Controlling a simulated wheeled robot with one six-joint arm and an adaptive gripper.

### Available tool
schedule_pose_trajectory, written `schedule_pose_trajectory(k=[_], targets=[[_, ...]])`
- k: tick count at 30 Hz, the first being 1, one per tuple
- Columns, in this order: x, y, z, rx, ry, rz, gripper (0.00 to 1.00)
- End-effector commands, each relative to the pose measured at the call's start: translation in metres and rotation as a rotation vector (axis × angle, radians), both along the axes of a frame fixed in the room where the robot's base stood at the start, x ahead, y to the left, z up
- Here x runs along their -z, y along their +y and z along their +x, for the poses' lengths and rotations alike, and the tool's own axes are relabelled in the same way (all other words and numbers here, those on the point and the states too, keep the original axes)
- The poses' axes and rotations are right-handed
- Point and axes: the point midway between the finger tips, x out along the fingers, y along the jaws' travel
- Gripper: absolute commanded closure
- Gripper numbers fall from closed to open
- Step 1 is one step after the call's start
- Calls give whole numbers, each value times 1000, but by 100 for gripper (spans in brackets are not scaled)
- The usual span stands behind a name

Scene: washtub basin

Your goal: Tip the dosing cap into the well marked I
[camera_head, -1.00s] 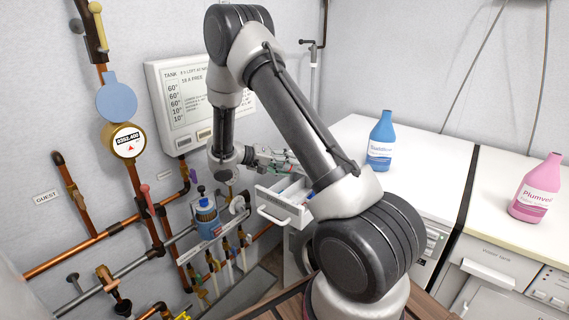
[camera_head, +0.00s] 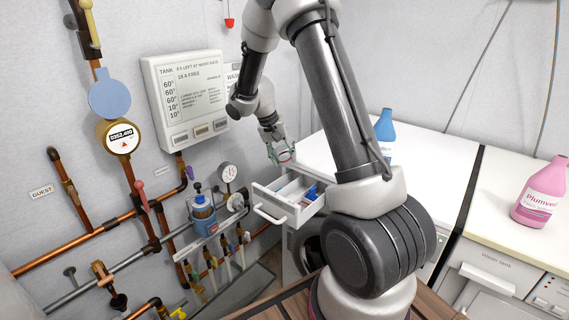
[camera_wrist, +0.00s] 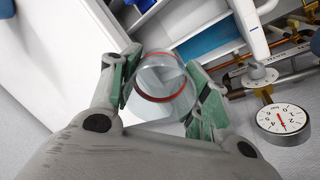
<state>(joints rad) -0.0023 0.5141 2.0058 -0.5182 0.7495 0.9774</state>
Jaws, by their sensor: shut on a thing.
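My gripper (camera_head: 280,155) is above the back of the open drawer (camera_head: 268,212), pointing down. In the wrist view its green-padded fingers (camera_wrist: 166,92) are shut on the clear dosing cap (camera_wrist: 178,108), which has a red ring. The cap's round mouth shows in that view; I cannot tell what is inside it. The drawer has white compartments with a blue one on the right; it also shows in the wrist view (camera_wrist: 176,30), apart from the cap. No mark I is legible on any well.
A blue bottle (camera_head: 385,128) and a pink bottle (camera_head: 540,192) stand on the white machine tops to the right. A white tank panel (camera_head: 187,95) hangs on the wall behind.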

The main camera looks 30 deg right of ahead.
Motion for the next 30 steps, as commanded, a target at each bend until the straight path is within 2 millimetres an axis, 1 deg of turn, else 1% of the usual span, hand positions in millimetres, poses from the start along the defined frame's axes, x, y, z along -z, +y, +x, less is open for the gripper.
schedule_pose_trajectory(k=[1,6,17,24,27,30], targets=[[-5,-1,0,5,-5,26,68],[-12,1,0,1,-12,78,68],[-14,0,0,3,-14,96,68],[-37,-2,0,5,-52,287,68],[-41,0,-1,2,-58,334,68],[-42,1,-1,-1,-59,342,68]])
